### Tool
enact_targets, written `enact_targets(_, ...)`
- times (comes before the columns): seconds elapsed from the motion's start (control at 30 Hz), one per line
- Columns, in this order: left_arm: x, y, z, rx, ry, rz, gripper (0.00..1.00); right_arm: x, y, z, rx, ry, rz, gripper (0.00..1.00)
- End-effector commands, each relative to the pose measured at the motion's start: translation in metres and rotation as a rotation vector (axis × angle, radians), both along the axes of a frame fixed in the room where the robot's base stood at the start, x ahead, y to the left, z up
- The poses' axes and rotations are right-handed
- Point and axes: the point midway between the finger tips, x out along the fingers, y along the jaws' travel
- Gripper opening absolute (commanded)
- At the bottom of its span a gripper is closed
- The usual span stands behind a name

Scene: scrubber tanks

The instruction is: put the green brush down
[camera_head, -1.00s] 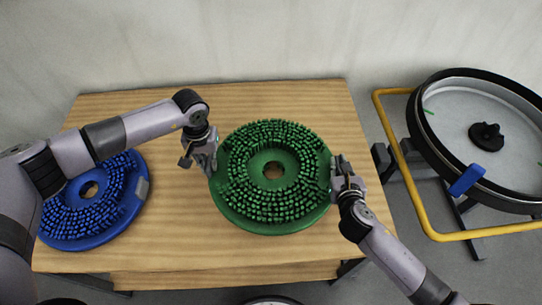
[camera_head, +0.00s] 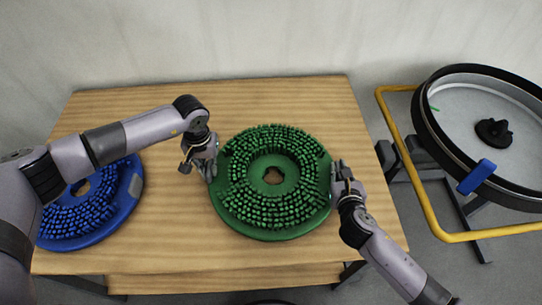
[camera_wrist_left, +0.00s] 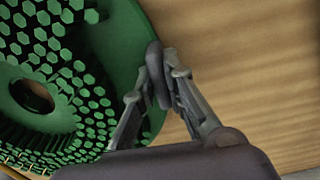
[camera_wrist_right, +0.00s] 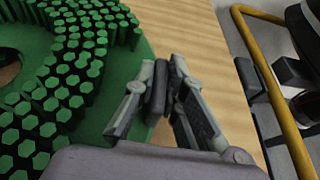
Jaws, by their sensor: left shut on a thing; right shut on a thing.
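The green brush (camera_head: 242,221) is a round disc with bristles up and a centre hole. It looks level over the middle of the wooden table; I cannot tell whether it touches the top. My left gripper (camera_head: 212,173) is shut on its left rim, and my right gripper (camera_head: 337,178) is shut on its right rim. The left wrist view shows the left fingers (camera_wrist_left: 160,85) closed at the brush edge (camera_wrist_left: 125,35). The right wrist view shows the right fingers (camera_wrist_right: 163,85) closed at the opposite edge (camera_wrist_right: 140,60).
The wooden table (camera_head: 180,250) has bare room behind and in front of the green brush. A blue brush (camera_head: 125,205) lies at the left, under my left arm. A round tank (camera_head: 455,130) with a yellow rail (camera_head: 425,210) stands right of the table.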

Motion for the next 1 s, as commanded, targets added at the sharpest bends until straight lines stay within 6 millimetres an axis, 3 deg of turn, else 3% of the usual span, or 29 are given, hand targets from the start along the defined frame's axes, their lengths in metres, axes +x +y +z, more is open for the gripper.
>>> enact_targets(0.3,0.0,0.0,0.0,0.0,0.0,0.0,0.31,0.0,0.0,-0.001,0.0,0.0,0.0,0.31)
enact_targets(0.67,0.0,0.0,0.003,0.0,-0.001,0.0,0.32,0.0,0.0,-0.001,0.0,0.0,0.0,0.32)
enact_targets(0.77,0.001,0.0,0.013,-0.002,-0.003,0.0,0.32,0.0,0.0,0.0,0.0,0.0,0.0,0.32)
enact_targets(1.0,0.001,0.0,0.063,0.0,-0.004,-0.001,0.32,0.0,0.0,-0.001,0.0,0.0,0.0,0.32)
